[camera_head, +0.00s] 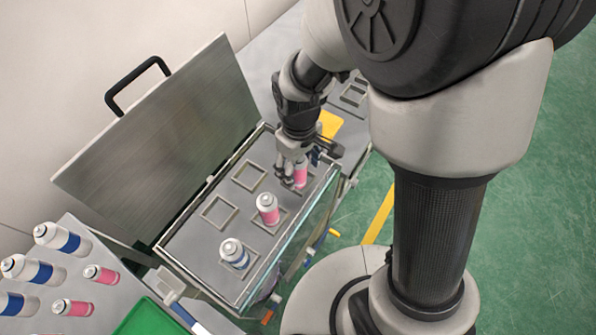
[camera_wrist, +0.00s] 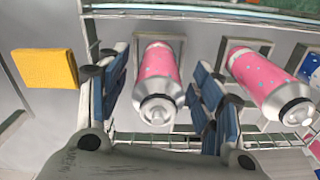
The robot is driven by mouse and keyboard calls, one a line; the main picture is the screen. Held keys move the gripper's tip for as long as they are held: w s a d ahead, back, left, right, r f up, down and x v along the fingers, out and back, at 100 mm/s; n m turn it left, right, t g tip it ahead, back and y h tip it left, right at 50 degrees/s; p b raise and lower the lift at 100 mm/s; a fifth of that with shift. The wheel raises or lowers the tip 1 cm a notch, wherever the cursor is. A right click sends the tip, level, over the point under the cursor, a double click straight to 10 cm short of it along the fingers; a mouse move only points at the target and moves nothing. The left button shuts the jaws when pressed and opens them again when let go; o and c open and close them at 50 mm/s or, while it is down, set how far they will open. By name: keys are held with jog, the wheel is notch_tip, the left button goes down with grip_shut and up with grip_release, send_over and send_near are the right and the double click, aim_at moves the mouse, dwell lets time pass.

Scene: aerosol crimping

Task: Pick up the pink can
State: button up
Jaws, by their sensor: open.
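A pink can (camera_head: 301,173) with silver ends stands in a square holder at the far right of the open-lidded box. My gripper (camera_head: 295,172) is at this can and partly hides it in the head view. In the wrist view the pink can (camera_wrist: 158,80) is between the blue-padded fingers of my open gripper (camera_wrist: 158,95), with a visible gap on each side. A second pink can (camera_head: 267,208) stands in the holder nearer the front; it also shows in the wrist view (camera_wrist: 265,80), right of the right finger.
A blue-banded can (camera_head: 234,253) stands in the front holder. Two empty square holders are on the box's left side. The raised metal lid (camera_head: 165,135) stands along the left. Several cans lie at lower left near a green tray (camera_head: 150,320). A yellow block (camera_wrist: 45,68) is left of the fingers.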

notch_tip(320, 180, down, 2)
jog(key=shift+r, duration=0.1)
jog(key=shift+c, duration=0.5)
jog(key=c, duration=1.1)
jog(key=shift+r, duration=0.1)
